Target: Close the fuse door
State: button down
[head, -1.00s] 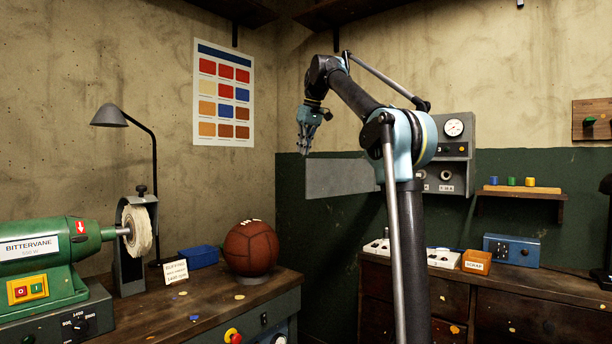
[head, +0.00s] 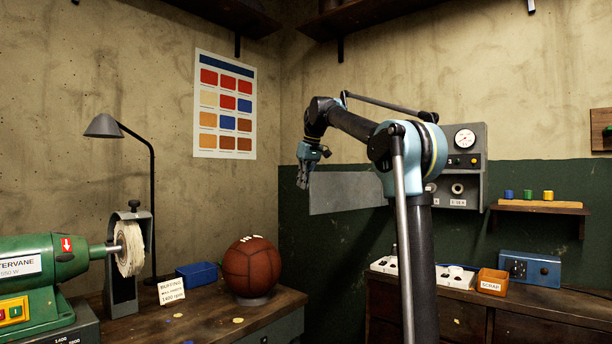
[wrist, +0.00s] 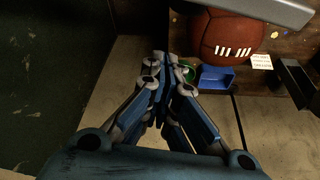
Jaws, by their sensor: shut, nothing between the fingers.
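The fuse door (head: 348,192) is a flat grey metal panel, standing wide open to the left of the grey fuse box (head: 474,140). My arm hides its hinge side and part of the box. My gripper (head: 303,184) is shut and empty, pointing down by the door's free left edge. I cannot tell whether it touches the door. In the wrist view, my gripper's fingers (wrist: 163,75) are together with nothing between them. A grey slab at the top of that view, apart from the fingers, looks like the door (wrist: 262,8).
A bench holds a brown leather ball (head: 250,268), a blue bin (head: 197,274), a lamp (head: 104,127) and a green buffing machine (head: 40,275). A small shelf (head: 540,208) is right of the box.

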aim_at(328, 192)
jog(key=s+d, duration=0.1)
jog(key=s+d+f, duration=0.1)
jog(key=s, duration=0.1)
jog(key=shift+f, duration=0.15)
dwell(0.5)
